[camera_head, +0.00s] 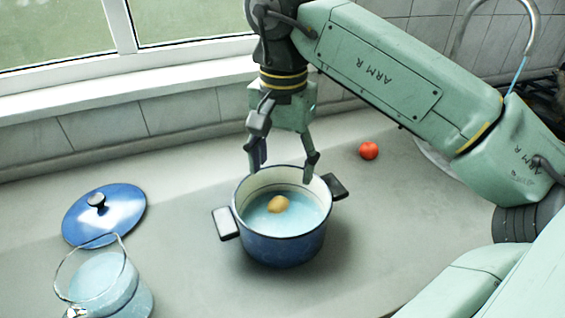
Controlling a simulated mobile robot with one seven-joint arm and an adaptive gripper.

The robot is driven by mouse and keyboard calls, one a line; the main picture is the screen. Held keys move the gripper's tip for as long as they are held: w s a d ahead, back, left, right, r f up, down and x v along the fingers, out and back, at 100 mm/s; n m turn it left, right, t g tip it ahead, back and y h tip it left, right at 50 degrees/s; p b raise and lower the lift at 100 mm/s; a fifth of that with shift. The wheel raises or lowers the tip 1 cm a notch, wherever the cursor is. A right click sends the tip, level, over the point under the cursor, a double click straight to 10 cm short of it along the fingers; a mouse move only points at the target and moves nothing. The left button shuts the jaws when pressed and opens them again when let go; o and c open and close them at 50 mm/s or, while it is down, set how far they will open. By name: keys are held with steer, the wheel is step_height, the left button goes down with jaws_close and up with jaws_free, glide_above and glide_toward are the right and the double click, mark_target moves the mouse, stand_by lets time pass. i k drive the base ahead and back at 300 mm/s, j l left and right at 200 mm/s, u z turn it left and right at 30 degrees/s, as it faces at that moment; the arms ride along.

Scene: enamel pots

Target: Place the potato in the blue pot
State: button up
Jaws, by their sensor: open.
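The blue pot (282,247) stands upright and uncovered on the counter, with a pale inside and two dark handles. The potato (278,204), small and yellow-brown, is inside the pot, surrounded by a light blue surface that looks like water. My gripper (283,165) is above the far rim of the pot, pointing down. Its fingers are spread apart with nothing between them. The gripper is apart from the potato. Whether a fingertip touches the rim I cannot tell.
A blue lid (122,211) with a black knob lies left of the pot. A light blue pail-like pot (108,285) with a raised wire handle stands at the front left. A red tomato-like ball (369,150) lies behind right, near a sink edge and tap (531,35).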

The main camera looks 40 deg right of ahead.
mark_target(278, 218)
steer(key=k, duration=1)
